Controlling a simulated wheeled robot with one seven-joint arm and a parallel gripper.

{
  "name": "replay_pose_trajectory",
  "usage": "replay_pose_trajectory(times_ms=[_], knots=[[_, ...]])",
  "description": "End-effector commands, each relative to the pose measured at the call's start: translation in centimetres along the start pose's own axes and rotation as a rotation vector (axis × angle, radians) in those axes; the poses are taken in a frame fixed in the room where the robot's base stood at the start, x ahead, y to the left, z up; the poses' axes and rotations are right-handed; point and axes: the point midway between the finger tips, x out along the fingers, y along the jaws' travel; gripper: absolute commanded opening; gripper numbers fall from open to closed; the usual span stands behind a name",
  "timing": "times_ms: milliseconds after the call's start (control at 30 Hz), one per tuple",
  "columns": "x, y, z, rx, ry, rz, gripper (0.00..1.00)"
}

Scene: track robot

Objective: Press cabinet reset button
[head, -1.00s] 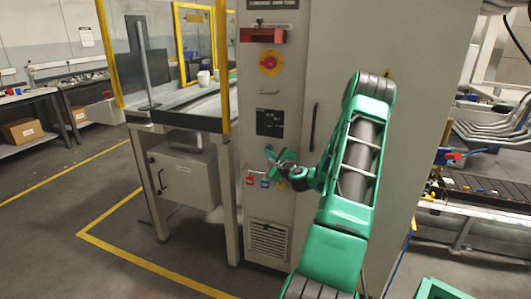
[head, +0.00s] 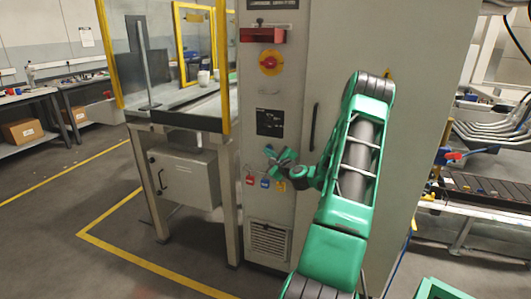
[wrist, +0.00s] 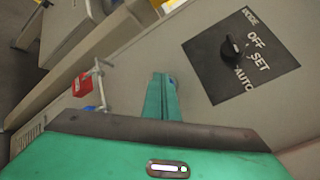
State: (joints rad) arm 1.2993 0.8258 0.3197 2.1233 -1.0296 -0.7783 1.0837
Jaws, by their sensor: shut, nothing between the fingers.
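The grey cabinet (head: 390,130) stands in front of me with a narrow control panel on its left part. A small blue button edge (wrist: 173,80) shows just beyond my fingertips in the wrist view; the rest is hidden behind the fingers. My gripper (head: 268,152) is shut and empty, at the panel below the black selector plate (head: 269,122). Its closed green fingers also show in the wrist view (wrist: 162,78), pointing at the panel beside the blue edge. I cannot tell whether they touch it.
Red (head: 250,180), blue (head: 265,183) and yellow (head: 281,186) tags hang just below my gripper. A vent (head: 268,241) is lower down. A yellow-framed bench stands at left.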

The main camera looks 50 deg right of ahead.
Motion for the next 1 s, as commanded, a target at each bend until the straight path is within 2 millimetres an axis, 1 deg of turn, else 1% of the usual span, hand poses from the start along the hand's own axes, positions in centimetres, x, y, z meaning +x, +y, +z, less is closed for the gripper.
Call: replay_pose_trajectory(times_ms=[700, 1000], knots=[[0.31, -0.26, -0.26, 0.0, 0.001, -0.001, 0.0], [-0.4, 0.26, 0.25, 0.002, 0.001, -0.001, 0.0]])
